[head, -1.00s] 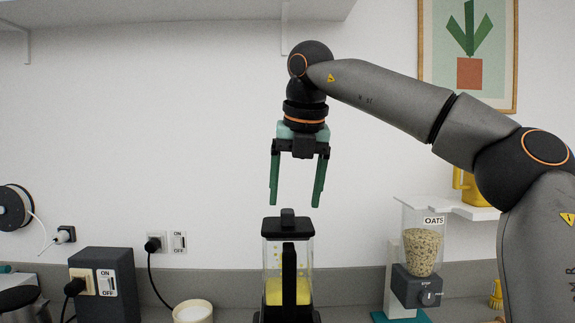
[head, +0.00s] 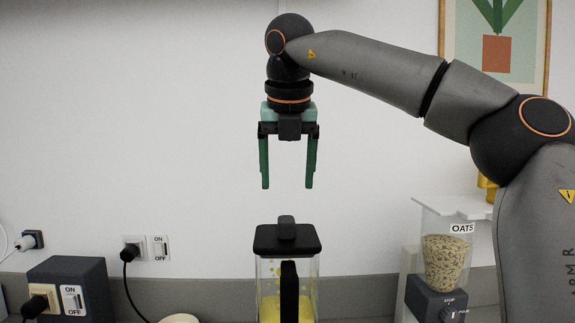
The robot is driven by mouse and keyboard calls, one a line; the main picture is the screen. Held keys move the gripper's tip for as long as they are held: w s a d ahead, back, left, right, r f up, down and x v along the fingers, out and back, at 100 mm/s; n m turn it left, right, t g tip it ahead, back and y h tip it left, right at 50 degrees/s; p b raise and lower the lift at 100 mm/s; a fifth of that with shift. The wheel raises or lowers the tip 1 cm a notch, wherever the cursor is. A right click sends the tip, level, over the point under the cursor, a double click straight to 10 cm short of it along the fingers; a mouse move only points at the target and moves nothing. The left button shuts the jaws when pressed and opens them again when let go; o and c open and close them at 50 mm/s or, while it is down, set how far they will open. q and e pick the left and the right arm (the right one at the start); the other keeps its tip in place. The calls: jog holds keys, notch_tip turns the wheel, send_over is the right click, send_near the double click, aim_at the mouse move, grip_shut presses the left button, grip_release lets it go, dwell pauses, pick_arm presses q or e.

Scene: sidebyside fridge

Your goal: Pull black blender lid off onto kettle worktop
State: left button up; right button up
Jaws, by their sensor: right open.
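The black blender lid (head: 287,238) sits on top of the clear blender jug (head: 268,292), with a raised knob in its middle. The jug holds yellow contents and has a black handle facing me. My right gripper (head: 288,185) points straight down above the lid, with its two green fingers apart and empty. A clear gap shows between the fingertips and the knob. My left gripper is out of view. No kettle can be made out in this view.
An oats dispenser (head: 443,262) stands to the right of the blender. A dark box with a switch and plug (head: 72,285) is at the left. A wall socket (head: 135,247) with a plugged cable is behind. A pale round rim (head: 178,319) shows at the bottom edge. The wall area around the gripper is clear.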

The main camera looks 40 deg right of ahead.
aim_at(287, 221)
jog(key=x, duration=1)
jog(key=shift+d+f, duration=0.1)
jog(key=shift+f, duration=0.3)
grip_shut()
dwell(0.6)
